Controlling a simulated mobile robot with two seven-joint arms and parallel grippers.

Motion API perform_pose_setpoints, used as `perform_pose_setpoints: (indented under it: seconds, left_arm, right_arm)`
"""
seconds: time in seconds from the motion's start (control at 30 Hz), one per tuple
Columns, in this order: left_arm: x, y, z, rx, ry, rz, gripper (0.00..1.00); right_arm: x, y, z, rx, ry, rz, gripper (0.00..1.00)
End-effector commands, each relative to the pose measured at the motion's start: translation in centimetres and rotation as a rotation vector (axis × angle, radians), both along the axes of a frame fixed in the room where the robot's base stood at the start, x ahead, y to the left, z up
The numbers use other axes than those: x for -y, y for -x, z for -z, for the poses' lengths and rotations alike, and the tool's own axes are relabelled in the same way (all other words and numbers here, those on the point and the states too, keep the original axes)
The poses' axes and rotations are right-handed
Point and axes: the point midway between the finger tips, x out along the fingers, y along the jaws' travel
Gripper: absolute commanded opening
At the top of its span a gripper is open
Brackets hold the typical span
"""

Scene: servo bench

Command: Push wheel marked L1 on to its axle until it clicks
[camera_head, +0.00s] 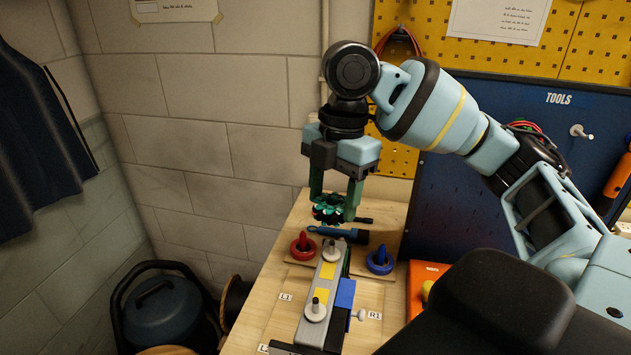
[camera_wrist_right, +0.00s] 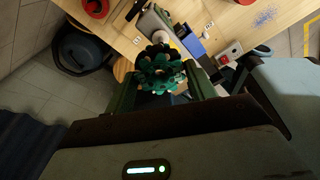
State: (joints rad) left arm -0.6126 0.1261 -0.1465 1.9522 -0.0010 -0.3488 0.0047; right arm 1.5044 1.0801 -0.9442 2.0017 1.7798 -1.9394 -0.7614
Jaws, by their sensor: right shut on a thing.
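My right gripper (camera_head: 335,198) hangs over the far part of the bench with its green fingers pointing down. It is shut on a dark teal, flower-shaped wheel (camera_head: 328,209). In the right wrist view the wheel (camera_wrist_right: 160,72) sits between the two fingers (camera_wrist_right: 160,90); I cannot read a mark on it. A grey chassis (camera_head: 328,270) lies on the bench, nearer than the wheel, with white hubs bearing short pegs (camera_head: 316,308) on top. The wheel is apart from these. A small L1 label (camera_head: 285,296) lies left of the chassis. My left gripper is not in view.
A dark blue tool (camera_head: 345,235) lies behind. A blue block (camera_head: 345,293) is at the chassis's right side.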

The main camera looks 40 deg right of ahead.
Motion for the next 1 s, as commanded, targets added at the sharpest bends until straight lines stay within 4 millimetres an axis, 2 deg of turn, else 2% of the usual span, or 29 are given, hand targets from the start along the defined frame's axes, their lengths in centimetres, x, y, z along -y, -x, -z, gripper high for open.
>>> perform_pose_setpoints:
  seconds: [0.27, 0.7, 1.0]
  left_arm:
    - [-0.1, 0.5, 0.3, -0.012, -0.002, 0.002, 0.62]
    - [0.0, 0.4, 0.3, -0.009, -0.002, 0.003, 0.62]
    - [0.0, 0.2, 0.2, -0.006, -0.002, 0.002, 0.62]
  right_arm:
    - [0.0, 0.0, 0.4, -0.001, 0.000, 0.001, 0.28]
    - [0.0, 0.0, 3.7, 0.000, 0.000, 0.002, 0.28]
    - [0.0, 0.0, 4.5, 0.000, 0.000, 0.001, 0.28]
